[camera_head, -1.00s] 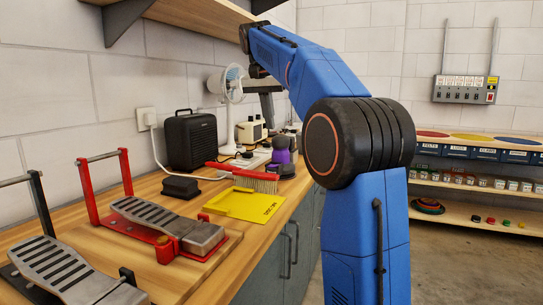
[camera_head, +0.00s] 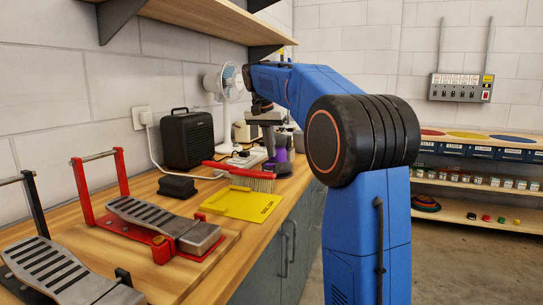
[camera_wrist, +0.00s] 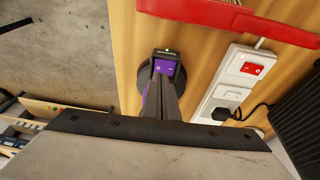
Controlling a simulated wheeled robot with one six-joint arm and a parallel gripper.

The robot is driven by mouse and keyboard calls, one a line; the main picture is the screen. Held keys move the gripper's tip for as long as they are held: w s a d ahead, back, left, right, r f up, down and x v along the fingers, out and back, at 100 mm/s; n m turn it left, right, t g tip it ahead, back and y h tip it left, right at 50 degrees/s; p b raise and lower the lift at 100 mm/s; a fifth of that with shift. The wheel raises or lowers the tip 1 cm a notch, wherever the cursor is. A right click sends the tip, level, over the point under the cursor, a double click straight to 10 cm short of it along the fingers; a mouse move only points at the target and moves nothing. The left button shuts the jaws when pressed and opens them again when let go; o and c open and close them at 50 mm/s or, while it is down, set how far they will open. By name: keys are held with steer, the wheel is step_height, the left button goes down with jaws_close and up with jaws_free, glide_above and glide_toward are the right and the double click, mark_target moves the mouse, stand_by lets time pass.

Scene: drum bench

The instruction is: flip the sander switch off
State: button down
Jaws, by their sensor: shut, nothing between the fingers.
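The sander appears to be the purple tool with a dark round base (camera_head: 283,168) near the far end of the bench, partly behind my gripper in the head view. In the wrist view its purple rocker switch (camera_wrist: 166,68), with white marks, sits in a black housing with a small greenish light beside it. My gripper (camera_wrist: 164,88) is shut and empty, its fingertips pointing at the near edge of the rocker. Whether they touch it I cannot tell. In the head view my gripper (camera_head: 268,142) points down over the sander; its fingertips are hard to make out.
A white power strip (camera_wrist: 215,100) with a red rocker (camera_wrist: 252,69) and a black plug lies beside the sander. A red-handled brush (camera_head: 240,175), yellow dustpan (camera_head: 243,204), black heater-like box (camera_head: 188,140) and fan (camera_head: 226,82) are nearby. A shelf (camera_head: 205,20) overhangs.

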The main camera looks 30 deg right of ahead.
mark_target(271, 164)
steer(key=shift+s+d+f, duration=0.1)
steer(key=shift+f, duration=1.05)
